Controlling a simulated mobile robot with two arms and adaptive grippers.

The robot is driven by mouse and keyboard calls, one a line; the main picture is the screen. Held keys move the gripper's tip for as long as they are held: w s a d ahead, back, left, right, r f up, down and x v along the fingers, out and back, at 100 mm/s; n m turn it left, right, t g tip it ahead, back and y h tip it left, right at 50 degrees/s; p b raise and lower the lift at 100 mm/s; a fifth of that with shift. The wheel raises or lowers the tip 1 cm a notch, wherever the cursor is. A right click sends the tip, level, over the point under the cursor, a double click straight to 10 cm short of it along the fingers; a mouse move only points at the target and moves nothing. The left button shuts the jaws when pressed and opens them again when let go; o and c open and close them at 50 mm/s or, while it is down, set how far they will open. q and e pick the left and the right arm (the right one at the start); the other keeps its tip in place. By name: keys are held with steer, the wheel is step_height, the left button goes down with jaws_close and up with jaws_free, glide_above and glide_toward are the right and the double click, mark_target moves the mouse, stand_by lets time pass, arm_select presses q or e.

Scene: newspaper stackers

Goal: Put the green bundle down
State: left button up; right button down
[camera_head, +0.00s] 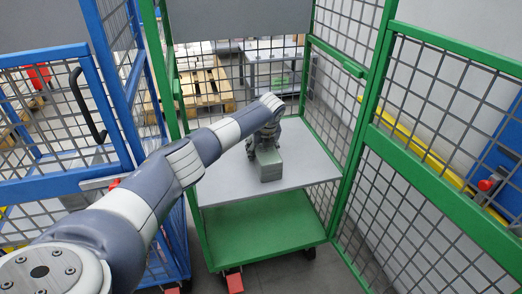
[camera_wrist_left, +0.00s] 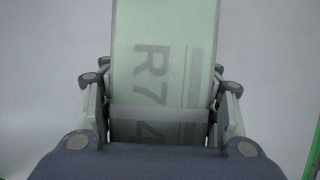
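The green bundle (camera_wrist_left: 165,45) is a pale green block with a printed label reading "R74". In the head view the bundle (camera_head: 269,168) is at the grey shelf (camera_head: 220,188) of the green cage cart (camera_head: 355,150). My left gripper (camera_wrist_left: 160,112) has its fingers on both sides of the bundle and appears shut on it. In the head view my left gripper (camera_head: 266,148) reaches into the cart, with the bundle at its tip. I cannot tell whether the bundle touches the shelf. My right gripper is not in view.
A blue cage cart (camera_head: 120,90) stands to the left of the green one. The green cart's lower deck (camera_head: 265,225) is empty. Wooden pallets (camera_head: 205,88) stand behind. The shelf around the bundle is bare. Mesh walls bound the cart's sides.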

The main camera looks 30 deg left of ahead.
arm_select(q)
steer(key=o, duration=0.4)
steer(key=shift+c, duration=0.2)
steer(key=shift+r, duration=0.1)
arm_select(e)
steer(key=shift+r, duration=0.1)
arm_select(q)
steer(key=shift+s+d+r, duration=0.1)
steer(key=shift+r, duration=0.3)
steer(key=p+v, duration=0.2)
steer(key=v, duration=0.8)
steer(key=shift+r, duration=0.1)
steer(key=shift+s+d+r, duration=0.15)
steer(key=shift+s+r, duration=0.05)
steer(key=shift+r, duration=0.25)
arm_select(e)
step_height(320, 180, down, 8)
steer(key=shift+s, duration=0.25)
